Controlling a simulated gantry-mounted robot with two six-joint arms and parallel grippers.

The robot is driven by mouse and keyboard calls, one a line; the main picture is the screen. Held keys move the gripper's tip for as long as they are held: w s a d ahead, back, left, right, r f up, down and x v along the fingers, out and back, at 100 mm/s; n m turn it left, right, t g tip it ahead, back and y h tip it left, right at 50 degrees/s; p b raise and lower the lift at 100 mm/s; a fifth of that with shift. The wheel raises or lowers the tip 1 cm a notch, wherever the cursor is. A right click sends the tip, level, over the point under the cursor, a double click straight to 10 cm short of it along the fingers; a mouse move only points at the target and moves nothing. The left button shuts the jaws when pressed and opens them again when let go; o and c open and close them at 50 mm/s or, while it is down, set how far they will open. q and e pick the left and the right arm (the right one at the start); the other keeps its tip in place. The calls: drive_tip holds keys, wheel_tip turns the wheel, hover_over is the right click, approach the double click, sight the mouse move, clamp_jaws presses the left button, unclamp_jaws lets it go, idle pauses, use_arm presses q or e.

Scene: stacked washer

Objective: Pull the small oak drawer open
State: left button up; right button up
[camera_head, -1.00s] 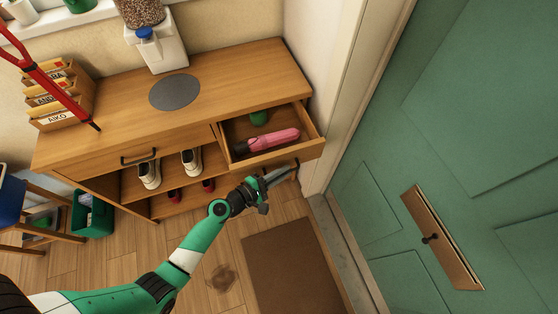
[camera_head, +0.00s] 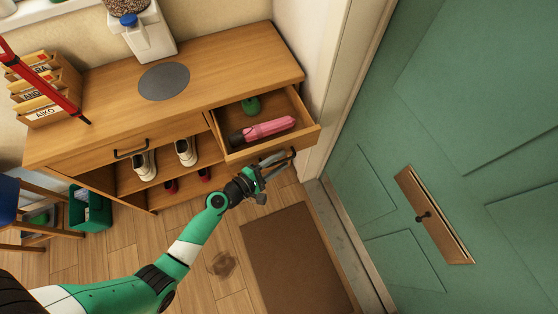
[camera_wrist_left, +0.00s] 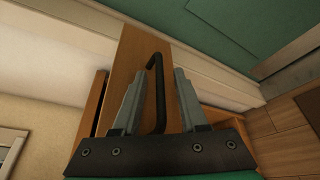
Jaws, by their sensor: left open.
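The small oak drawer (camera_head: 270,141) stands pulled out at the right end of the oak cabinet, with its inside showing in the head view. Its dark bar handle (camera_head: 293,154) is on the front face and also shows in the left wrist view (camera_wrist_left: 159,85). My left gripper (camera_head: 280,158) is at the drawer front, low at the handle. In the left wrist view its two fingers (camera_wrist_left: 157,95) are spread, with the handle between them and a gap on each side. My right gripper is not in view.
A pink rolled item (camera_head: 268,129) and a green object (camera_head: 251,105) lie in the drawer. The door frame (camera_head: 335,90) and green door (camera_head: 480,110) stand close on the right. Shoes (camera_head: 186,151) sit on the shelf to the left. A brown mat (camera_head: 295,262) lies on the floor.

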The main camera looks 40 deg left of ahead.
use_arm(q)
drive_tip(key=p+v, duration=0.1)
drive_tip(key=v, duration=1)
drive_tip(key=shift+s+p, duration=0.3)
